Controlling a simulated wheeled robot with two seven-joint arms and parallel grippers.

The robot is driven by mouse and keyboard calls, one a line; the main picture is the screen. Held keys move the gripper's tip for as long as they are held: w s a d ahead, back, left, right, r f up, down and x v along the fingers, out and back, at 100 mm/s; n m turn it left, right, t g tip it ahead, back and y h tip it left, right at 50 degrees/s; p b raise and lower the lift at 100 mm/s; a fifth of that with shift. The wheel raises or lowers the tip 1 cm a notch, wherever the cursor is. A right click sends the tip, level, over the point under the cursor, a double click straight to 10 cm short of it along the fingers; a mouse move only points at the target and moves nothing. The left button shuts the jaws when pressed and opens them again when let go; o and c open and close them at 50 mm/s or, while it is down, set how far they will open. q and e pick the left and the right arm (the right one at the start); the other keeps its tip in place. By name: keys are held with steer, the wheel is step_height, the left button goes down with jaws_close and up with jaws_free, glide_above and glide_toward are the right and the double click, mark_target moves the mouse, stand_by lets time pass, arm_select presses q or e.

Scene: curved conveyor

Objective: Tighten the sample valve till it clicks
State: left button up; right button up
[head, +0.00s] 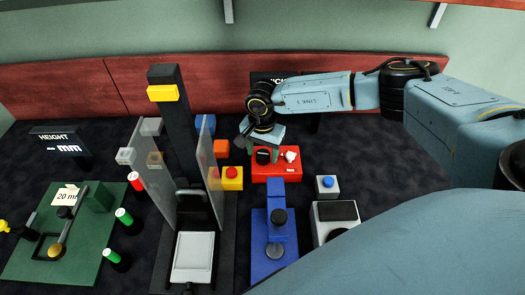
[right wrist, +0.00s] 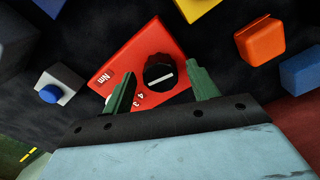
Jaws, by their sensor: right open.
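A red box (head: 275,165) with a round black knob (head: 263,156) stands in the middle of the table. In the right wrist view the red box (right wrist: 133,62) shows "Nm" and white digits, and its black knob (right wrist: 158,72) has a white pointer line. My right gripper (right wrist: 160,82) is open over the box, with its green fingers either side of the knob's near side, holding nothing. My left gripper is not in view.
A dark upright post with a yellow block (head: 163,93) and clear panels stands left of the box. A grey box with a blue button (head: 327,187) is to the right. A green board (head: 45,250) lies far left. Several coloured blocks surround the post.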

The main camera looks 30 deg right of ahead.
mark_target(262, 154)
steer(key=c, duration=1)
steer(key=shift+m, duration=2)
steer(key=o, duration=1)
steer(key=shift+r, duration=0.1)
step_height(262, 154, up, 13)
steer(key=shift+p, duration=0.4)
steer(key=shift+r, duration=0.1)
